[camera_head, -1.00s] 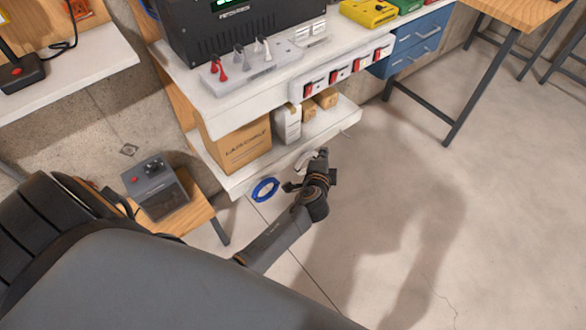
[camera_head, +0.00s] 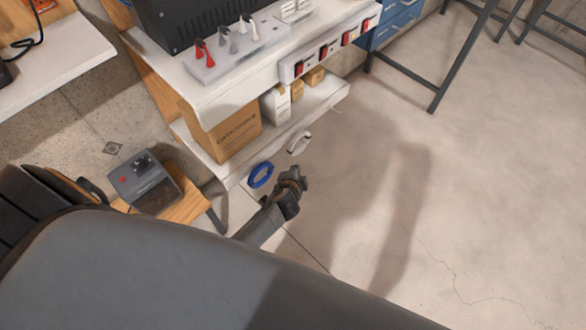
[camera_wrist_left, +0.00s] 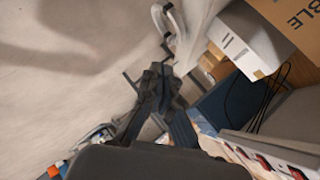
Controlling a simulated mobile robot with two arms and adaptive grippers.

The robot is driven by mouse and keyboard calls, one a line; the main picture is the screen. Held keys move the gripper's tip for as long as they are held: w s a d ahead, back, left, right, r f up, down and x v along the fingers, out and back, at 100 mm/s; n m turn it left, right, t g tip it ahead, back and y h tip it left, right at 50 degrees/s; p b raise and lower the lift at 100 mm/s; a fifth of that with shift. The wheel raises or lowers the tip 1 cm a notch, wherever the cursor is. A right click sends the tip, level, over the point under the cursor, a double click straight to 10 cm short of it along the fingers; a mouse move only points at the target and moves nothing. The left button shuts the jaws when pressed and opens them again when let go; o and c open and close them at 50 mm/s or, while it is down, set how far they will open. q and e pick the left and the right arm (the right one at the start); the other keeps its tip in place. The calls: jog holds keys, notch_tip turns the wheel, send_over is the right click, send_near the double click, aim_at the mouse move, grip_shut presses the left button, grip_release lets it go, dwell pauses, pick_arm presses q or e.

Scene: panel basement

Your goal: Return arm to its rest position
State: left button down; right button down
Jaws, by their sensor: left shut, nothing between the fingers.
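My left arm (camera_head: 265,222) reaches out past the large grey part of my own body. Its gripper (camera_head: 297,175) is shut and empty. It is close to the blue ring and the white handle-like piece in the picture, apart from the bench, with floor behind it. In the left wrist view the closed dark fingers (camera_wrist_left: 157,72) point toward the white curved piece and the boxes. My right gripper is not in view.
A white bench (camera_head: 225,95) carries a black device, and its lower shelf (camera_head: 232,172) holds a cardboard box (camera_head: 228,128). A blue ring (camera_head: 261,175) and a white handle (camera_head: 299,143) are near the shelf edge. A stool (camera_head: 188,207) stands left. Open floor (camera_head: 460,190) lies right.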

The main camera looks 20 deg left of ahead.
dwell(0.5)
pick_arm(q)
jog(key=s+f+n+g+h, duration=0.1)
jog(key=s+f+n+g, duration=0.2)
jog(key=s+f, duration=0.95)
jog(key=s+f+n+g+h, duration=0.2)
jog(key=s+f+g, duration=0.2)
jog(key=s+f, duration=0.85)
jog(key=s+a+n+g, duration=0.2)
jog(key=s+n, duration=0.1)
jog(key=s, duration=1.5)
jog(key=shift+s+a, duration=0.15)
jog(key=shift+a, duration=0.05)
jog(key=shift+f, duration=0.1)
